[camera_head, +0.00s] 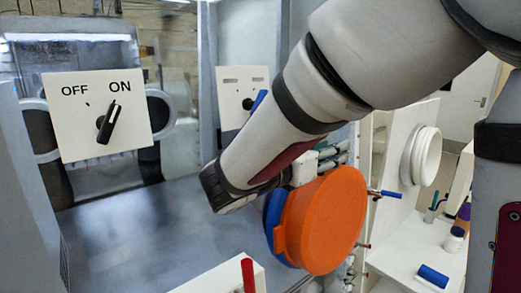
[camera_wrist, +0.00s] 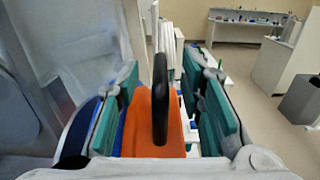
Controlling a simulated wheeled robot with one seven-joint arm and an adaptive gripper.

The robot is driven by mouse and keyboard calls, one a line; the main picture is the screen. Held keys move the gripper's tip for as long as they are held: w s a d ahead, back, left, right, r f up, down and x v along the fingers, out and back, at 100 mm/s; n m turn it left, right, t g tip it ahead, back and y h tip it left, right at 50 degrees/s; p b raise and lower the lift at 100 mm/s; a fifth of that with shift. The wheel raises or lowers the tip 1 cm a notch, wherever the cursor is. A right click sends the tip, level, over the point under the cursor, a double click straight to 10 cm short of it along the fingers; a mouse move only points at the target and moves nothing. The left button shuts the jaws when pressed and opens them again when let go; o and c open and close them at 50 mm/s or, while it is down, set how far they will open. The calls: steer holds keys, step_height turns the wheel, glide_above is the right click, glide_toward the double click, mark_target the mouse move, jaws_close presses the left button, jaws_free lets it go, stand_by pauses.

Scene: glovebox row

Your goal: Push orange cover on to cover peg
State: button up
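The orange cover (camera_head: 322,222) is a large round disc, seen upright and slightly turned in the head view, with a blue round part (camera_head: 275,225) behind its left edge. In the wrist view the orange cover (camera_wrist: 143,135) shows edge-on with a black upright handle (camera_wrist: 160,100) in front. My gripper (camera_wrist: 162,85) has teal pads well apart, one on each side of the handle, with gaps to it. Its fingers are mostly hidden in the head view. A blue-tipped rod (camera_head: 388,193) sticks out right of the cover; I cannot tell which part is the cover peg.
An ON/OFF panel with a black knob (camera_head: 109,123) stands at the left. A red-tipped rod (camera_head: 248,275) rises from a white block at the front. A white round port (camera_head: 425,156) and a shelf with a blue cylinder (camera_head: 433,276) are at the right.

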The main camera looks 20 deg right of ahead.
steer(key=shift+x, duration=1.1)
steer(key=c, duration=0.8)
jaws_close()
